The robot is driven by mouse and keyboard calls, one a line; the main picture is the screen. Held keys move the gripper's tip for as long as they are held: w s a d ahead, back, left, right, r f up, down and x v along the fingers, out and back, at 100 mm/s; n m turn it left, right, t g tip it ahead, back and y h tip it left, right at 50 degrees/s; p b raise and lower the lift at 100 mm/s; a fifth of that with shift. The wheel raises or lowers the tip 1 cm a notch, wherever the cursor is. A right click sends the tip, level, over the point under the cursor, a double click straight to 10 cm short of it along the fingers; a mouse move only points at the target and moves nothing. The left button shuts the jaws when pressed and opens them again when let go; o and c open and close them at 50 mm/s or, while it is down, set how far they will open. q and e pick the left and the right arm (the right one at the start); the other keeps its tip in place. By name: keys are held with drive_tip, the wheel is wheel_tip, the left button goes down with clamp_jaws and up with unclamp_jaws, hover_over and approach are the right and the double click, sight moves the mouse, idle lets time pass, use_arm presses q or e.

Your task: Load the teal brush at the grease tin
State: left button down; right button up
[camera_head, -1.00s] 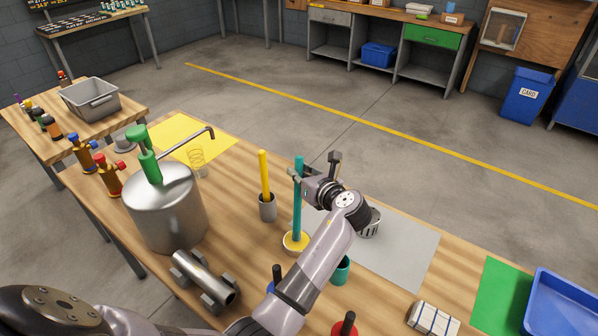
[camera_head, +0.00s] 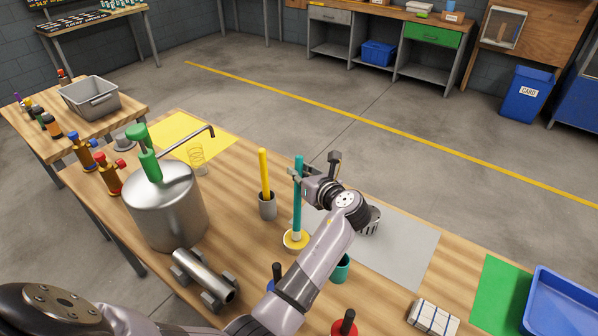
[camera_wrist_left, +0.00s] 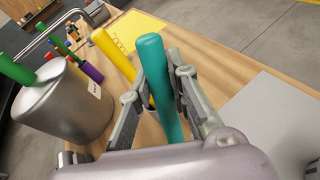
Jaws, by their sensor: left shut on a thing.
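The teal brush (camera_head: 298,180) stands nearly upright in my left gripper (camera_head: 299,172), which is shut around its handle. Its pale lower end meets the shallow yellow grease tin (camera_head: 287,243) on the table. How deep the bristles reach in the tin I cannot tell. In the left wrist view, the teal handle (camera_wrist_left: 158,80) stands between the fingers (camera_wrist_left: 155,105), and its lower end and the tin are hidden. My right gripper is not in view.
A yellow-handled brush (camera_head: 264,172) stands in a grey cup (camera_head: 268,206) to the left. A steel pump can (camera_head: 165,215) and metal cylinder (camera_head: 203,277) are further left. A teal cup (camera_head: 341,270) is near my forearm. The grey mat (camera_head: 405,250) is mostly clear.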

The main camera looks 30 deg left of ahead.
use_arm(q)
drive_tip(key=shift+s+f+p, duration=0.1)
drive_tip(key=shift+f+p, duration=0.15)
drive_tip(key=shift+p, duration=0.25)
idle(1.7)
wheel_tip(320, 180, up, 8)
drive_tip(key=p, duration=0.9)
drive_tip(key=shift+f, duration=0.35)
idle(0.3)
